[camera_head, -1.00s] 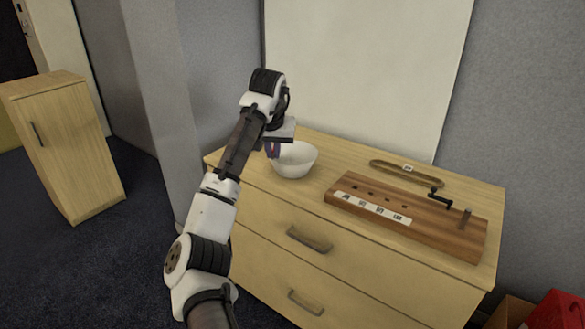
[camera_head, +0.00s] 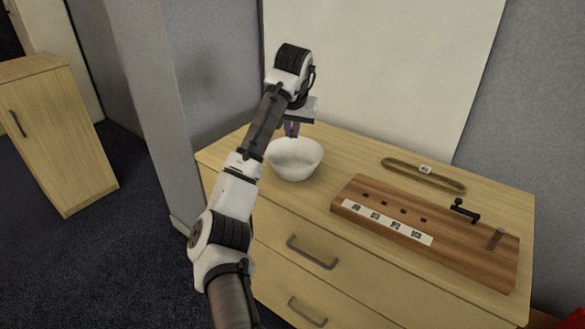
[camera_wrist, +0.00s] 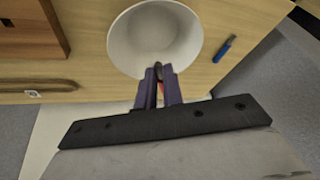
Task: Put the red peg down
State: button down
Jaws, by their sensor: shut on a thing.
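My gripper (camera_wrist: 159,78) is shut on a thin peg, with a red sliver (camera_wrist: 161,93) of it showing between the fingers. The rest of the peg is mostly hidden by the fingers. In the head view, my gripper (camera_head: 291,132) points down at the back rim of the white bowl (camera_head: 294,160). In the wrist view the fingertips overlap the near rim of the bowl (camera_wrist: 150,35). I cannot tell their height above the rim. The bowl looks empty.
A blue pen-like piece (camera_wrist: 224,48) lies on the wooden top beside the bowl.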

notch_tip(320, 180, down, 13)
jog(key=shift+r+p, duration=0.2)
jog(key=shift+p, duration=0.1)
jog(key=c, duration=1.8)
grip_release()
jog(key=shift+f, duration=0.1)
jog(key=v, duration=1.2)
